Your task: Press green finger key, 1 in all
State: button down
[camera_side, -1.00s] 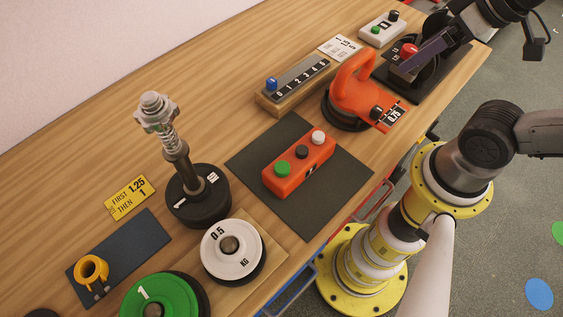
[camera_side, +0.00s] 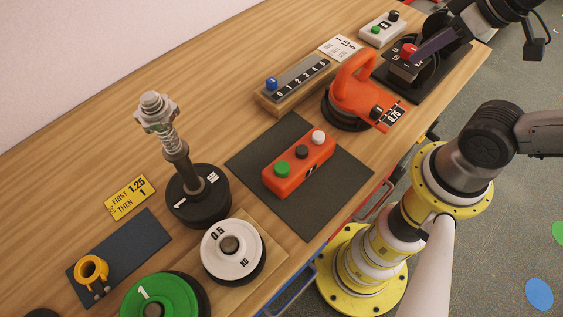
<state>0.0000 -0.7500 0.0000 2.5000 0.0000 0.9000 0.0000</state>
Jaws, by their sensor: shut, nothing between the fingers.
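An orange box (camera_side: 300,172) lies on a dark mat and carries a green key (camera_side: 283,168), a black key (camera_side: 302,152) and a white key (camera_side: 318,137). A small white box (camera_side: 383,28) at the far end carries another green key (camera_side: 376,30) and a black key (camera_side: 393,16). I cannot tell which is the task's green finger key. My gripper (camera_side: 416,59) is shut and empty at the upper right, by a dark device with a red knob (camera_side: 408,51). It is well away from the orange box. Whether its tips touch the device is unclear.
An orange handled weight (camera_side: 354,92) and a numbered slider block (camera_side: 292,86) stand between the two key boxes. A black weight with a tall post (camera_side: 198,195), a white disc (camera_side: 231,250), a green disc (camera_side: 160,298) and a yellow cup (camera_side: 91,269) are nearer. The dark mat (camera_side: 330,205) has free room.

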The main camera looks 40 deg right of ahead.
dwell(0.9)
jog(key=w+r+n+t, duration=0.2)
jog(key=w+r, duration=0.1)
jog(key=w, duration=0.2)
jog(key=n+y, duration=0.6)
jog(key=n, duration=0.9)
send_over(289, 166)
notch_tip(289, 166, down, 7)
jog(key=shift+f+g, duration=0.2)
jog(key=shift+g, duration=0.2)
jog(key=shift+f, duration=4.4)
jog(key=shift+f, duration=0.15)
